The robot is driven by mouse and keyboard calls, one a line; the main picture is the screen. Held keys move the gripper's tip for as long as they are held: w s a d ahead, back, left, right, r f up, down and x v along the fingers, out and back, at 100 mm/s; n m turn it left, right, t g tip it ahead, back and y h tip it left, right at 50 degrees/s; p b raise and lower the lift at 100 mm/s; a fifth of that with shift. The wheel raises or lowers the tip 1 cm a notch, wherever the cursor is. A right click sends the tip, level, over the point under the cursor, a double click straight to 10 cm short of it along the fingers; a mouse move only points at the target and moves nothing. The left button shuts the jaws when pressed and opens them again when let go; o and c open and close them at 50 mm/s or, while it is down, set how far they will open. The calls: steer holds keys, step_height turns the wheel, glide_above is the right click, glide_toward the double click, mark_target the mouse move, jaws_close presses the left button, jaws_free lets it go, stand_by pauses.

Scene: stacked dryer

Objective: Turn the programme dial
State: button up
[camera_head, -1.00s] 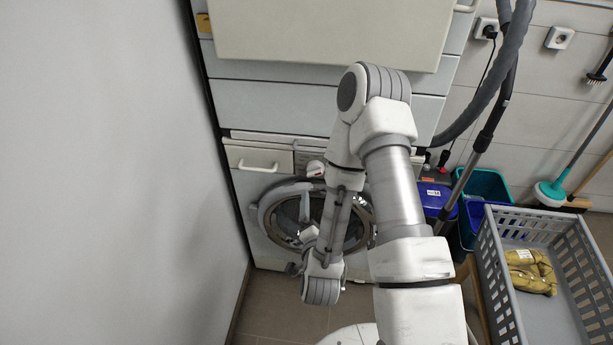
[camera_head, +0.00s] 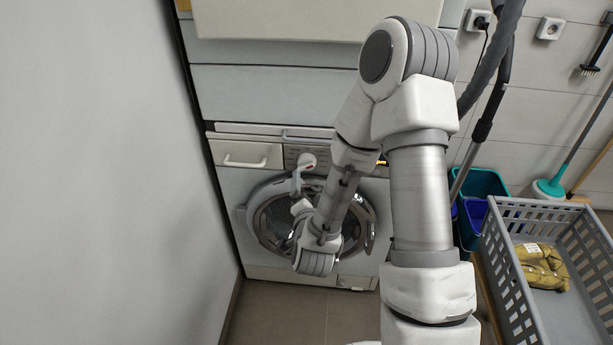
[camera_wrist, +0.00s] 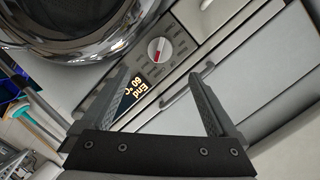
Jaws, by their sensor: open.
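The programme dial (camera_wrist: 159,50) is a round light knob with a red mark, on the dark control panel in the wrist view. In the head view the dial (camera_head: 308,160) sits at the top front of the lower machine, above its round door. My gripper (camera_wrist: 166,72) is open and empty in the wrist view, its two dark fingers spread on either side below the dial. The dial appears beyond the fingertips; I cannot tell the exact gap. In the head view my gripper is small, just below the dial, partly merged with the wrist.
The chrome-ringed round door (camera_head: 368,232) is below. A drawer with a handle (camera_head: 245,162) is left of the dial. A plain wall (camera_head: 90,170) stands close on the left; a grey basket (camera_head: 500,262) stands right.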

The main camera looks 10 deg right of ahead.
mark_target(307, 167)
steer(key=x, duration=1.1)
steer(key=shift+w+f, duration=0.1)
steer(key=shift+w, duration=0.15)
steer(key=c, duration=1.4)
